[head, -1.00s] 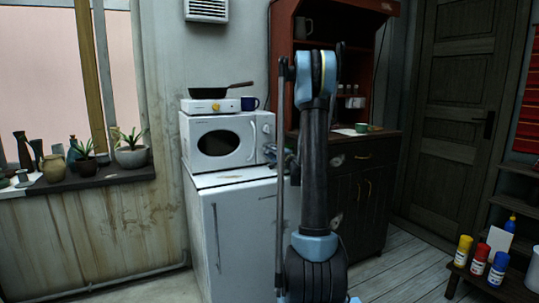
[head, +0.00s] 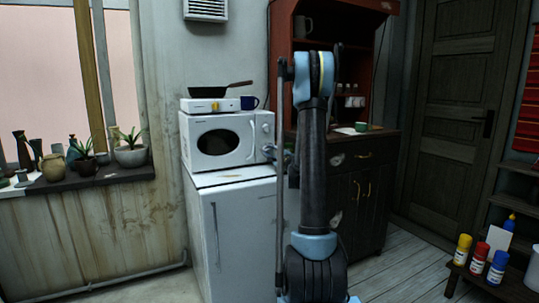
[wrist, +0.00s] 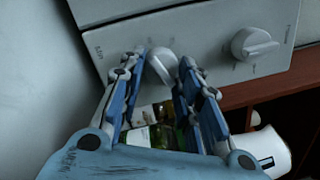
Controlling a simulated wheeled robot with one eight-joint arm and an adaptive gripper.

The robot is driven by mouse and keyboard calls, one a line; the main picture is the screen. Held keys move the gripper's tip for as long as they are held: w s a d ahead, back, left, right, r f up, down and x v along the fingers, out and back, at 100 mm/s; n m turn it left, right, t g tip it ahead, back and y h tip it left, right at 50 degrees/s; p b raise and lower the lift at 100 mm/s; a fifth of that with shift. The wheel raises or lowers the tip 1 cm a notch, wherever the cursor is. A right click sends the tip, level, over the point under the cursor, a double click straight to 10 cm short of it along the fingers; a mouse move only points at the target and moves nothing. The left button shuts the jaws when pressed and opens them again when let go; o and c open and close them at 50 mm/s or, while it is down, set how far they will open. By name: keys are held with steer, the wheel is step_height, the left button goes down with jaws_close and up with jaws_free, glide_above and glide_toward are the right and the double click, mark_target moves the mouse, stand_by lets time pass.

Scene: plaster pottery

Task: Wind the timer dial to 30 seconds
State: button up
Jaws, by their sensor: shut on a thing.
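The white microwave (head: 222,141) stands on a white fridge, its front facing me. Its upper dial (head: 265,127) shows clear in the head view; in the wrist view this dial (wrist: 254,44) is to the right, apart from my gripper. The lower dial, which I take to be the timer dial (wrist: 160,64), is between my fingertips in the wrist view. My gripper (wrist: 162,70) is shut on it, one finger on each side. In the head view my gripper is at the microwave's lower right corner, partly hidden by my arm. The dial's marks are too blurred to read.
The white fridge (head: 235,230) is below the microwave. A dark cabinet (head: 355,200) stands close on the right.

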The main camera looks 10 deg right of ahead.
steer(key=shift+s+a, duration=0.1)
steer(key=o, duration=1.1)
steer(key=shift+f, duration=0.1)
steer(key=shift+s, duration=0.15)
steer(key=v, duration=1.1)
steer(key=shift+s+d, duration=0.2)
steer(key=shift+d, duration=0.05)
